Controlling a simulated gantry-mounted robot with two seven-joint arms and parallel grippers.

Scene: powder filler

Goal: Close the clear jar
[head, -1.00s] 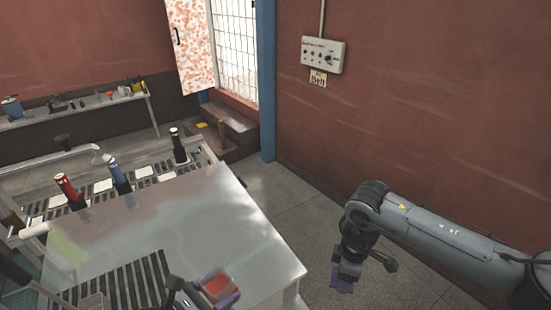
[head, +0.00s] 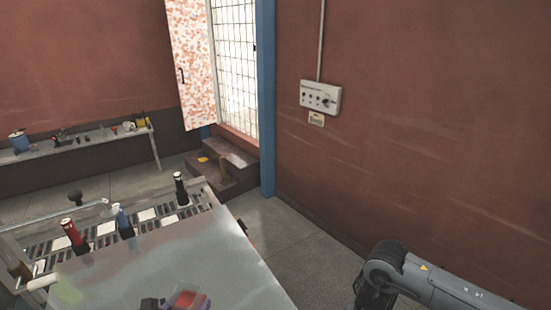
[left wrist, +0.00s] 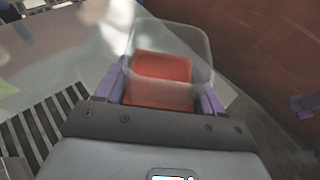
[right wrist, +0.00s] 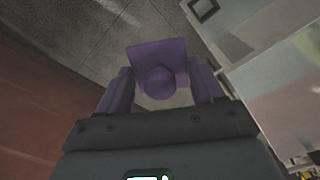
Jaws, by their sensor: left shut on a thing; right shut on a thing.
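The clear jar (left wrist: 172,42) has see-through walls and red powder (left wrist: 163,82) inside. My left gripper (left wrist: 163,92) is shut on the jar, with purple fingers at its two sides. The jar also shows at the bottom edge of the head view (head: 187,299), over the table. A purple square lid (right wrist: 158,53) with a round knob is in the right wrist view. My right gripper (right wrist: 162,84) is shut on its knob, held over the floor beside the table. The right gripper is below the head view. The jar's top is uncovered.
A shiny table (head: 170,262) fills the lower left, with a red bottle (head: 72,234), a blue bottle (head: 124,224) and a black bottle (head: 181,188) at its back. A brick-red wall (head: 430,130) stands at right. Clear floor (head: 292,232) lies between them.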

